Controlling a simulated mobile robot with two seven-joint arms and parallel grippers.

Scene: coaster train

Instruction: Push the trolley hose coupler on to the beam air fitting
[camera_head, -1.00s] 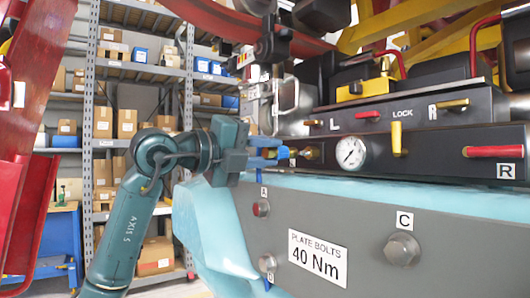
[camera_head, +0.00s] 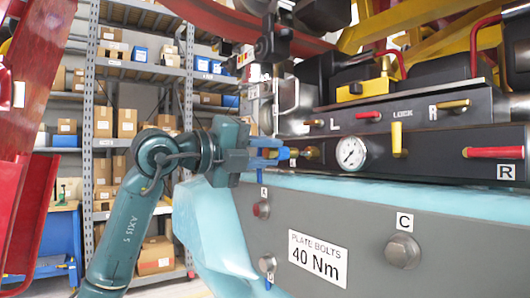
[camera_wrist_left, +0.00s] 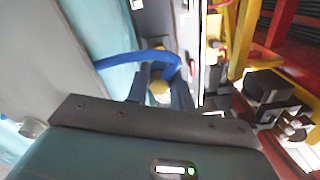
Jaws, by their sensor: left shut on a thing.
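My left gripper (camera_head: 262,158) comes in from the left at the near end of the grey beam. It is shut on the blue trolley hose coupler (camera_head: 283,153), which points right toward the beam's control panel. The brass beam air fitting (camera_head: 312,153) sticks out of the panel beside the pressure gauge. My right gripper is not in view.
The dark panel holds a gauge (camera_head: 351,153), a yellow lever (camera_head: 397,139) and red handles (camera_head: 494,152). The grey beam (camera_head: 372,215) with bolts lies below, edged in pale blue. A red frame (camera_head: 35,110) stands at left, before shelves of boxes.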

